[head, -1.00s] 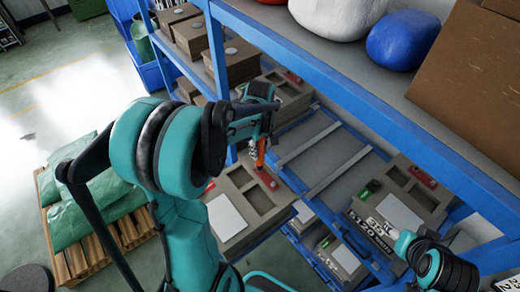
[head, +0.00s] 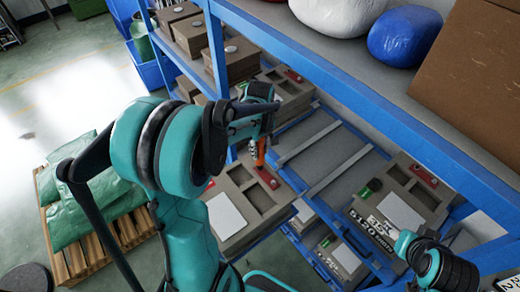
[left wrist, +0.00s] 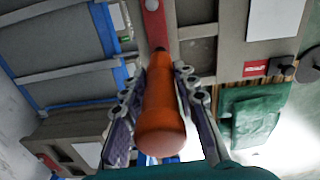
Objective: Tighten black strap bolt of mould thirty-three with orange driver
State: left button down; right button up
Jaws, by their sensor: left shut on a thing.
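My left gripper (head: 258,140) is shut on the orange driver (head: 261,152). In the left wrist view the driver's orange handle (left wrist: 162,115) lies between the two fingers and points away from the camera. Its far end is over a red strap (left wrist: 155,22) on a grey-brown mould. In the head view that mould (head: 235,178) has a pale plate, open pockets and a red strap (head: 267,179) close under the driver. Whether the tip touches a bolt cannot be told. No number thirty-three or black strap can be made out. My right gripper's fingers do not show.
Another mould (head: 405,190) with a red strap and printed labels sits on the rack at right. The blue shelf beam (head: 330,80) runs above it. More moulds stand at the back (head: 235,55). Empty rack rails (head: 320,150) lie between. Green sacks (head: 85,205) lie at left.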

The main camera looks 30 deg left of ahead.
pick_arm(q)
jog(key=shift+f+b, duration=0.4)
dwell(0.5)
jog(key=shift+r, duration=0.15)
dwell(0.9)
jog(key=shift+r+p, duration=1.85)
jog(key=shift+r, duration=0.55)
